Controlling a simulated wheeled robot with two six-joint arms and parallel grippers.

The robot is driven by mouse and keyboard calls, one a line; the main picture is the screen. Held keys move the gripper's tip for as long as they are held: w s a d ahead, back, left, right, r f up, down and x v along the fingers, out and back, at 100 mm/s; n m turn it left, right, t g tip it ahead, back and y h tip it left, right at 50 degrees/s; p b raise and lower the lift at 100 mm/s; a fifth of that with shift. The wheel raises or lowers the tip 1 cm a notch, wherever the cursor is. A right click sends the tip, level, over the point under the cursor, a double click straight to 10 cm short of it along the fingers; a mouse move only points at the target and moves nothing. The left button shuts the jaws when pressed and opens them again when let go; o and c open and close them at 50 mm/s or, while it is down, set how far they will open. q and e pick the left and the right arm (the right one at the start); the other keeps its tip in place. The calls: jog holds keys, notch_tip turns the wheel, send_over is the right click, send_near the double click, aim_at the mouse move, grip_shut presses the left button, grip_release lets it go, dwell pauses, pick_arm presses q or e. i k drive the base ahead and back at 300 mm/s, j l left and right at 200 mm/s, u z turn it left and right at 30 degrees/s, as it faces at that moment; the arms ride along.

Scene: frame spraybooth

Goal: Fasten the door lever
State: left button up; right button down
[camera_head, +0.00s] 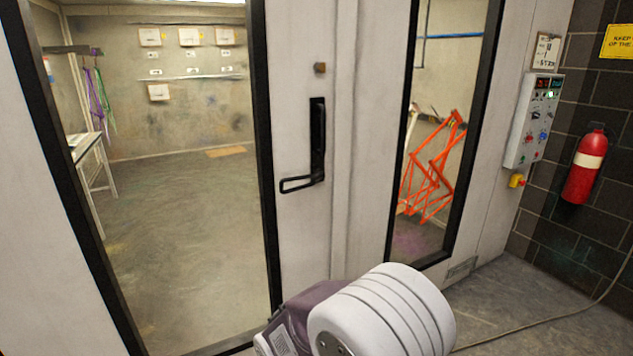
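The door (292,225) is a pale panel with a large black-framed window, and it looks closed against the frame. The black door lever (298,184) sticks out to the left from the bottom of a tall black handle plate (318,138). It lies roughly level, tilted slightly down to its left end. Part of one of my arms, a white ringed joint with a purple-grey link, fills the bottom middle, below the lever and apart from it. Neither of my grippers shows in this view.
A control box (535,120) and a red fire extinguisher (584,166) are on the right wall. Behind the narrow window stands an orange frame (432,172). A cable (560,314) lies on the floor at right. Through the door window, a white table (88,160) stands left.

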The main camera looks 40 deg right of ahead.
aim_at(318, 175)
jog(key=z, duration=1.25)
